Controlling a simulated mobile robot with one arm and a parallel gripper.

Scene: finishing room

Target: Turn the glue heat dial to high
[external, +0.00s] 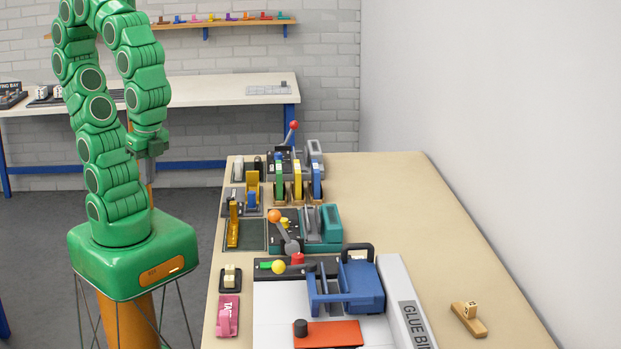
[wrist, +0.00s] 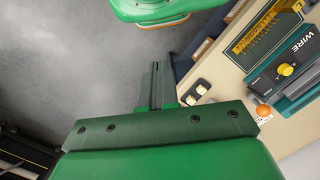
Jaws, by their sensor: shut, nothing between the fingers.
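The glue binder (external: 404,306) stands at the near end of the bench in the external view, with a white bed, a blue carriage (external: 362,290) and partly readable lettering. A black knob (external: 301,327) sits at the left end of its orange-red plate (external: 335,334). A yellow ball (external: 278,267) with a green part is on its dark rear strip. I cannot tell which of these is the heat dial, and no setting is readable. My gripper (external: 149,163) is shut and empty, left of the bench and far from the binder. Its closed fingers also show in the wrist view (wrist: 157,88).
A teal wire machine (wrist: 294,65) with a yellow knob (wrist: 286,69) and orange-ball lever (external: 274,216) stands behind the binder. Coloured clamps or presses (external: 298,180) stand farther back. A pink item (external: 228,316) lies front left. The bench's right side (external: 420,220) is mostly clear.

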